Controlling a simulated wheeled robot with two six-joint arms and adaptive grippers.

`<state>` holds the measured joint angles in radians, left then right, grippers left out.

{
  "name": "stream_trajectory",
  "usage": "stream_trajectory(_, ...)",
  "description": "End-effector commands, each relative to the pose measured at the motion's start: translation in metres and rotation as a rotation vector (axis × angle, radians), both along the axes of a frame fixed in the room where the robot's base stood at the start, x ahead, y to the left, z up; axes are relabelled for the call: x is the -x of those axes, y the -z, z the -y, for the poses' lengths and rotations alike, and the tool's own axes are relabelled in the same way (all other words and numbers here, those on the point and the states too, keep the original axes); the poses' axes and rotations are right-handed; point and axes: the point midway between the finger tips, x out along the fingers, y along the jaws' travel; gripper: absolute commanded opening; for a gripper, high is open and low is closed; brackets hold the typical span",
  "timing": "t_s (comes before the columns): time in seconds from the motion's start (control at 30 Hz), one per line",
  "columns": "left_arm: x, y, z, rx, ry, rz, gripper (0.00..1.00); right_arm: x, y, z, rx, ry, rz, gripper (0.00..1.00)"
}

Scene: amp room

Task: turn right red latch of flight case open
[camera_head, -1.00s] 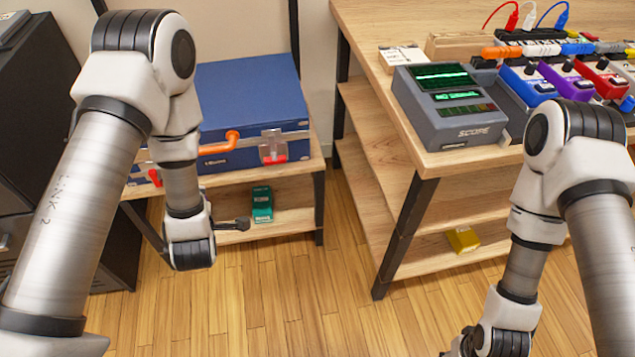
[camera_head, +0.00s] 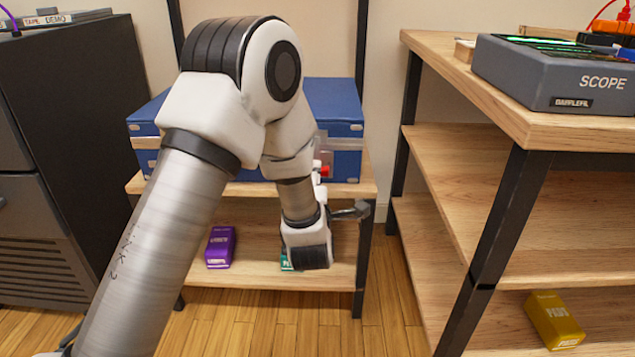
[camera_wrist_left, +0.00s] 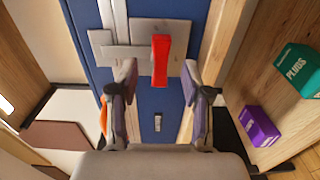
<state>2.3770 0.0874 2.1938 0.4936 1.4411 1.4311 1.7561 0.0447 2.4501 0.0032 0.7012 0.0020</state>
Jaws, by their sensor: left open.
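The blue flight case (camera_head: 337,100) sits on the top shelf of a low wooden rack, partly hidden behind my left arm in the head view. Its right red latch (camera_head: 323,171) shows just right of my forearm. In the left wrist view the red latch (camera_wrist_left: 160,60) stands upright in the picture on a metal plate (camera_wrist_left: 134,52) on the blue case (camera_wrist_left: 168,108). My left gripper (camera_wrist_left: 159,80) is open, one finger on each side of the latch's line, with gaps to both sides. An orange handle (camera_wrist_left: 103,118) shows beside the left finger. My right gripper is out of view.
Purple (camera_head: 220,247) and green (camera_head: 286,262) boxes lie on the shelf below the case. A wooden bench (camera_head: 500,100) with a grey scope (camera_head: 545,75) stands at right, a yellow box (camera_head: 553,320) on its lower shelf. A dark cabinet (camera_head: 65,150) stands at left.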

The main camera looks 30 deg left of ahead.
Motion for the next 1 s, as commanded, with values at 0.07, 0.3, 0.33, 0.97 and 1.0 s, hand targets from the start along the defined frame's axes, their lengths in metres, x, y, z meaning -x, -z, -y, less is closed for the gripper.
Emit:
stream_trajectory(0.07, -0.013, 0.004, -0.009, 0.002, -0.002, 0.003, 0.48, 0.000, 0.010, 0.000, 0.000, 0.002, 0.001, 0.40)
stream_trajectory(0.3, -0.031, 0.001, -0.019, -0.001, 0.000, -0.001, 0.48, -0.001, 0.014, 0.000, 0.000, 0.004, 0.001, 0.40)
stream_trajectory(0.33, -0.031, 0.000, -0.019, -0.001, 0.001, -0.001, 0.48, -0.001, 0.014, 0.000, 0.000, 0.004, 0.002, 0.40)
stream_trajectory(0.97, -0.031, 0.000, -0.019, -0.011, 0.001, -0.008, 0.00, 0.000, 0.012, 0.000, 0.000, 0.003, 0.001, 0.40)
stream_trajectory(1.0, -0.031, 0.000, -0.019, -0.017, 0.001, -0.012, 0.00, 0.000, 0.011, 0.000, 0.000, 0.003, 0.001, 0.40)
